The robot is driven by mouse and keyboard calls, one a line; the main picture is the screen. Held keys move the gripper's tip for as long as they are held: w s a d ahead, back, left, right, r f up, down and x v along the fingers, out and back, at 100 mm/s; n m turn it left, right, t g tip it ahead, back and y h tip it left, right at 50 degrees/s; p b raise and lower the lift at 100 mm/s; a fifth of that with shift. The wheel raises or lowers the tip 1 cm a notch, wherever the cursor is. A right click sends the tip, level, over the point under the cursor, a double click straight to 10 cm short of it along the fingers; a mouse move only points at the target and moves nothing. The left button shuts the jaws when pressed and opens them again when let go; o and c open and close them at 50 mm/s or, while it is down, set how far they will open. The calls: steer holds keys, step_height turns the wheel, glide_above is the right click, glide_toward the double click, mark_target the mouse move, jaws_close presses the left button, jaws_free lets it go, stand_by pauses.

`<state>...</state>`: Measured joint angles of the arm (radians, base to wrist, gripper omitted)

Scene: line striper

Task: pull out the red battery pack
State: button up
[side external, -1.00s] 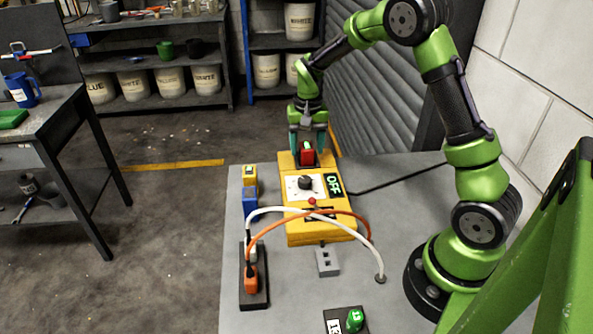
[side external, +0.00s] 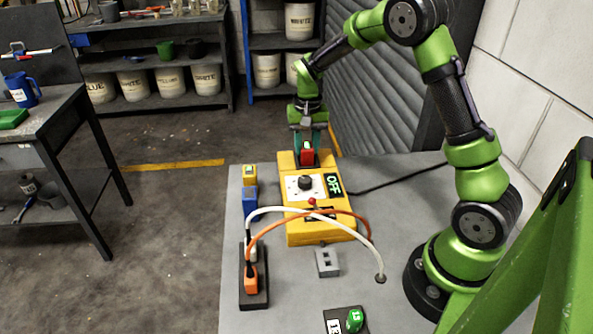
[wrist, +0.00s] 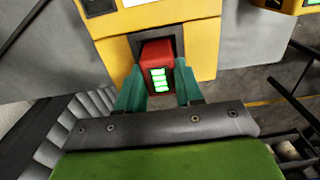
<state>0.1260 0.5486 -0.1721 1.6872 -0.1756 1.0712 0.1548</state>
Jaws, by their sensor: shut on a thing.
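The red battery pack (side external: 307,155) stands in the far end of the yellow unit (side external: 322,229). In the wrist view the red pack (wrist: 157,59) shows green lit bars on its face and sits in a dark slot (wrist: 140,42) of the yellow housing. My gripper (side external: 308,146) is over that end, with its teal fingers on either side of the pack. In the wrist view the fingers of my gripper (wrist: 158,88) are closed against the pack's sides. How deep the pack sits is hidden.
The unit carries a black knob (side external: 306,182) and a green "OFF" display (side external: 333,184). A yellow block (side external: 250,175) and a blue block (side external: 250,200) stand left of it. White and orange cables (side external: 300,212) arch over its near end. A green knob (side external: 355,319) is at the front.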

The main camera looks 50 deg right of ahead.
steer(key=shift+r, duration=0.7)
steer(key=shift+r, duration=2.35)
